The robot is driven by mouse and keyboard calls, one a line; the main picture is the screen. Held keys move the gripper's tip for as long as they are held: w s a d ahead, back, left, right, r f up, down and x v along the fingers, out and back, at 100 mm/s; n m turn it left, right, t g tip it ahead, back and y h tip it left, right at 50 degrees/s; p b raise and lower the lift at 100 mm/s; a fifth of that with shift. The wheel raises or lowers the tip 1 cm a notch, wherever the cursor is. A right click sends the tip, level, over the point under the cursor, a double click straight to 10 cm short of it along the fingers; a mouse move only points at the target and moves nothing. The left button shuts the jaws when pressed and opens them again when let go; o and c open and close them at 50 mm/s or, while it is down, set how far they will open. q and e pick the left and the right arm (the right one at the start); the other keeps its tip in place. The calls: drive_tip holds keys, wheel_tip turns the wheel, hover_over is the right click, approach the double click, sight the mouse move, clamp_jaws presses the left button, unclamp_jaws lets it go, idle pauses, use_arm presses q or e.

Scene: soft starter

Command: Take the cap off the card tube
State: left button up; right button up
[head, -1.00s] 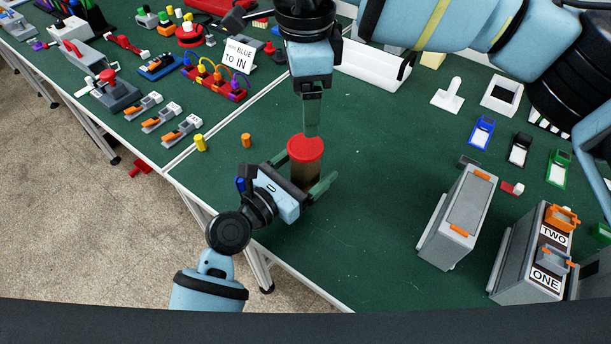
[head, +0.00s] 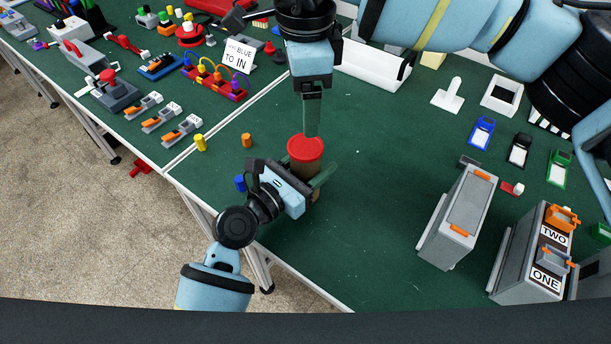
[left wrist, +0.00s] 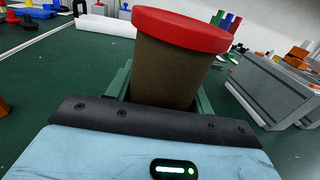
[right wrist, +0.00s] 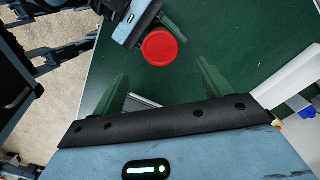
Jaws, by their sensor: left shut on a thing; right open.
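The card tube (left wrist: 170,72) is a brown cylinder standing on the green table, with a red cap (head: 306,149) on its top end. The cap also shows in the left wrist view (left wrist: 182,29) and the right wrist view (right wrist: 160,47). My left gripper (head: 312,183) is shut on the tube's body from the side, below the cap. In the left wrist view the tube leans slightly and the cap sits on it. My right gripper (right wrist: 160,85) is open and empty, pointing down above and behind the cap; the head view sees its fingers edge-on.
A blue cylinder (head: 240,183), an orange one (head: 247,140) and a yellow one (head: 200,143) stand left of the tube. A grey box (head: 459,217) and a box labelled ONE and TWO (head: 533,255) stand to the right. The table between tube and grey box is clear.

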drive_tip(key=shift+o, duration=0.8)
wheel_tip(320, 180, up, 4)
drive_tip(key=n, duration=1.6)
hover_over(305, 145)
wheel_tip(305, 145, down, 12)
drive_tip(key=shift+c, duration=0.5)
